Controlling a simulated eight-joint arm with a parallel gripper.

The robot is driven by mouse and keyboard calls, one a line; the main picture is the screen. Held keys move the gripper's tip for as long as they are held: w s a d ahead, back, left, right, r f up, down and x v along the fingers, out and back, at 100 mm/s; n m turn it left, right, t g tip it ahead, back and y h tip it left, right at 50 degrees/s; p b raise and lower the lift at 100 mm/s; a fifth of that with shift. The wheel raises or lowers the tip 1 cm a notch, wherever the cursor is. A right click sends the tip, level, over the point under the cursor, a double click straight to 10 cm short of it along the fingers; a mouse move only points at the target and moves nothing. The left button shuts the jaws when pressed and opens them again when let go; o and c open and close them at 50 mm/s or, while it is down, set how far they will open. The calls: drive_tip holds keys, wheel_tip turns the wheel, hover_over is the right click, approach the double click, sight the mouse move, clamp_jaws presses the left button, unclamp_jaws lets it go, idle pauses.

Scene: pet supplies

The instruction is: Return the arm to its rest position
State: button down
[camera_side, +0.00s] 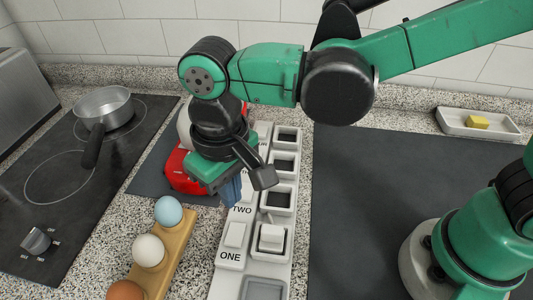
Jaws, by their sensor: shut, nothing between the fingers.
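My gripper (231,192) hangs from my green and black arm near the middle of the view, fingers pointing down. Its fingers are shut and nothing shows between them. It is over or just in front of the left side of a pale panel (228,262) labelled ONE and TWO. I cannot tell its exact height above the panel. The gripper and wrist hide part of the panel's far labels and part of a red object (178,172) behind them.
A wooden holder (181,240) with blue, white and brown eggs stands left of the panel. A metal pot (104,106) sits on the dark stove (60,220) farther left. A white dish (452,122) holds a yellow block.

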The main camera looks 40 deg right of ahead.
drive_tip(key=d+r+m+t, duration=0.1)
drive_tip(key=d+t, duration=0.2)
drive_tip(key=d, duration=0.8)
drive_tip(key=w+d+r+m+t, duration=0.1)
drive_tip(key=d+t, duration=0.3)
drive_tip(key=d, duration=0.6)
drive_tip(key=shift+d+r+m, duration=0.35)
drive_tip(key=shift+r+m, duration=0.15)
drive_tip(key=shift+r, duration=0.3)
